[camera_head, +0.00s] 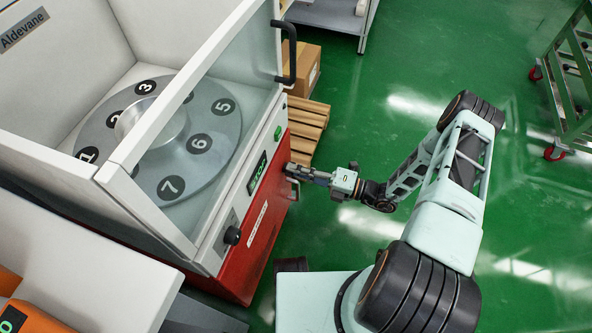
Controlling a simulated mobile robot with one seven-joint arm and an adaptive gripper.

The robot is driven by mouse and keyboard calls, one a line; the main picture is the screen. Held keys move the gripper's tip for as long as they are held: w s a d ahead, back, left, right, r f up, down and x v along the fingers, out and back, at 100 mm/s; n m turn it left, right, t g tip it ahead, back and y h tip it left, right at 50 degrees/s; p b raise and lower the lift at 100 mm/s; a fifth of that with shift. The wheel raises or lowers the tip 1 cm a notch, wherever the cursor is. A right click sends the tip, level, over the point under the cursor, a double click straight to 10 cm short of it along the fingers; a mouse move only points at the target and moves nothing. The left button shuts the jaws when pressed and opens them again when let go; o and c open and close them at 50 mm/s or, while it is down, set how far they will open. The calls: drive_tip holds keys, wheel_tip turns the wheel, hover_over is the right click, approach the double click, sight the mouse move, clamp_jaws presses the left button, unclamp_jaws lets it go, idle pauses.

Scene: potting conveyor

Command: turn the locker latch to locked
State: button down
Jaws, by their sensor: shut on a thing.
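The red locker front (268,225) is the lower part of the white machine, with a pale label strip on it. My gripper (291,172) reaches in from the right and meets the locker front near its right edge. It is shut on the locker latch, a small part at the fingertips that the fingers mostly hide. The latch's angle cannot be made out from this view.
Above the locker are a small green-lit display (257,172), a black knob (232,236) and a glass-fronted chamber with a numbered turntable (222,107). A wooden pallet (308,122) and cardboard box (303,68) stand behind. A wheeled rack (562,110) stands right; green floor between is clear.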

drive_tip(key=shift+n+b, duration=0.35)
drive_tip(key=shift+n, duration=7.85)
drive_tip(key=c, duration=2)
unclamp_jaws()
drive_tip(key=v, duration=1.2)
drive_tip(key=shift+r, duration=0.1)
